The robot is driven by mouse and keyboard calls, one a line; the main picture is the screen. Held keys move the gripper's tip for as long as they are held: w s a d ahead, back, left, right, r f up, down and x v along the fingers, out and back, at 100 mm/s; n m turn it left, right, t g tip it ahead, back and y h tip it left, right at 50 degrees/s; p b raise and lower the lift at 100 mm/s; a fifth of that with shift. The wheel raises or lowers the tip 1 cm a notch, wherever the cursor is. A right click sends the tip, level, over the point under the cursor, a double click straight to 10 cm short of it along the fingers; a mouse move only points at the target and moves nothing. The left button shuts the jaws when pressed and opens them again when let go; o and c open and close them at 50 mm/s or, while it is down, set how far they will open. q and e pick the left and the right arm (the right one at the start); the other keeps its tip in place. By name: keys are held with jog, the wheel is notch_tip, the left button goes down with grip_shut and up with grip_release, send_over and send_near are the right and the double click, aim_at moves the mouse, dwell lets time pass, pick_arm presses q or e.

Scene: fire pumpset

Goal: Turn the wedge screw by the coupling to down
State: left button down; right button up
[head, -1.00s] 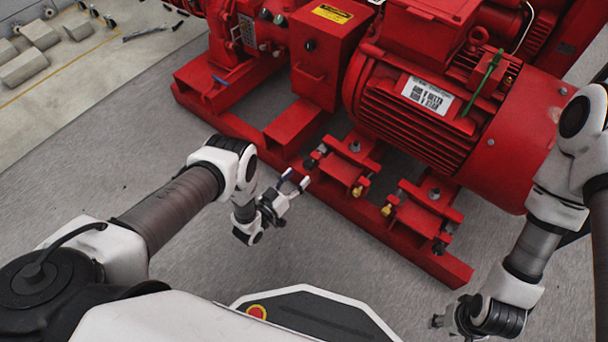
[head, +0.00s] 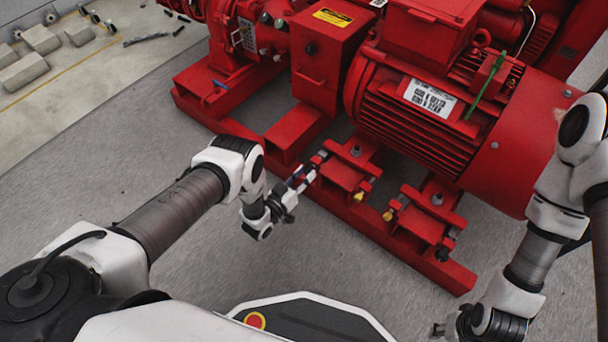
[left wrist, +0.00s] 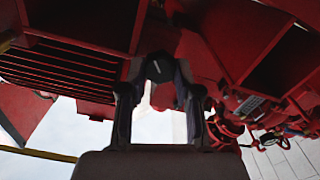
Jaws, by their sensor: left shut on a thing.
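The wedge screw is a dark round knob (left wrist: 159,67) with a pale pointer mark, seen end-on in the left wrist view. In the head view it is at the left end of the red motor foot nearest the coupling guard, mostly hidden by my gripper. My left gripper (head: 302,177) is at this end of the foot. In the left wrist view its two dark fingers stand on either side of the knob, shut on it. My right gripper (head: 439,329) is low at the right, away from the pumpset, too small and partly hidden to read.
The red motor (head: 430,110) stands above the feet. A second foot (head: 425,220) is to the right, with brass-tipped screws (head: 389,215) near it. The red base rail (head: 400,245) runs along the front. Grey floor (head: 330,250) in front is clear.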

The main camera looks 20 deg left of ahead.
pick_arm(q)
jog(key=shift+n, duration=0.3)
jog(key=n+b, duration=0.1)
jog(key=n, duration=0.8)
jog(key=shift+n, duration=0.4)
jog(key=n+b, duration=0.1)
jog(key=n, duration=0.2)
jog(key=shift+n, duration=0.4)
jog(key=n+b, duration=0.1)
jog(key=n, duration=0.6)
jog(key=shift+w, duration=0.1)
jog(key=n, duration=0.3)
jog(key=shift+f+n, duration=0.1)
jog(key=shift+n, duration=0.3)
jog(key=shift+n+b, duration=0.35)
jog(key=shift+n, duration=1.25)
